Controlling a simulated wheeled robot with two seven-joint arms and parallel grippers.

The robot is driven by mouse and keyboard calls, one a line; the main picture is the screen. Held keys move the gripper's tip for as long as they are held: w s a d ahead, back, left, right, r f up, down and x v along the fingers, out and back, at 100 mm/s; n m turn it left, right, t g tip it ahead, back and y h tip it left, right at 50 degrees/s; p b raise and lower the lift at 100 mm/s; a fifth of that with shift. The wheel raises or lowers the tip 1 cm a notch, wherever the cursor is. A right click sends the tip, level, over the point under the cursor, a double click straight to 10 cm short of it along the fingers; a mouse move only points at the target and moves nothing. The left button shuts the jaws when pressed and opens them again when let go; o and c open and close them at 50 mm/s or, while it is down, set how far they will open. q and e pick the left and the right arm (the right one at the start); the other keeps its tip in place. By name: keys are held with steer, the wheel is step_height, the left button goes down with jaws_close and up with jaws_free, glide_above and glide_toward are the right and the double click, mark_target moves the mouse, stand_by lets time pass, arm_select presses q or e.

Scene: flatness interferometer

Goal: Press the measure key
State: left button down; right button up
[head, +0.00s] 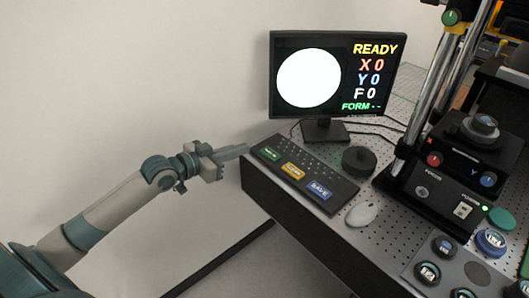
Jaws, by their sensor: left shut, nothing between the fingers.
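The black keyboard (325,172) lies at the left front edge of the perforated bench top. It carries a green key (270,153), a yellow key (293,170) and a blue key (319,190); their labels are too small to read, so I cannot tell which is the measure key. My left gripper (244,150) is shut and empty, its fingertips just left of the keyboard's green-key end, apparently apart from it. The monitor (389,108) shows a white disc, READY, X 0, Y 0, F 0 and FORM with dashes. My right gripper is out of view.
A black round puck (359,161) and a white mouse (362,214) sit right of the keyboard. The interferometer stand (437,205) with knobs and metal columns fills the right. A tray (450,254) holds several round pieces at the lower right. A white wall stands behind my left arm.

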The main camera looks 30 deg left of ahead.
arm_select(q)
steer(key=p, duration=0.3)
glide_above(264, 159)
step_height(264, 159, down, 2)
steer(key=shift+s, duration=0.15)
steer(key=f, duration=0.1)
steer(key=f+p, duration=0.1)
steer(key=f, duration=0.1)
steer(key=shift+w+d+f, duration=0.1)
steer(key=shift+w+f, duration=0.05)
steer(key=shift+w, duration=0.05)
steer(key=shift+f, duration=0.6)
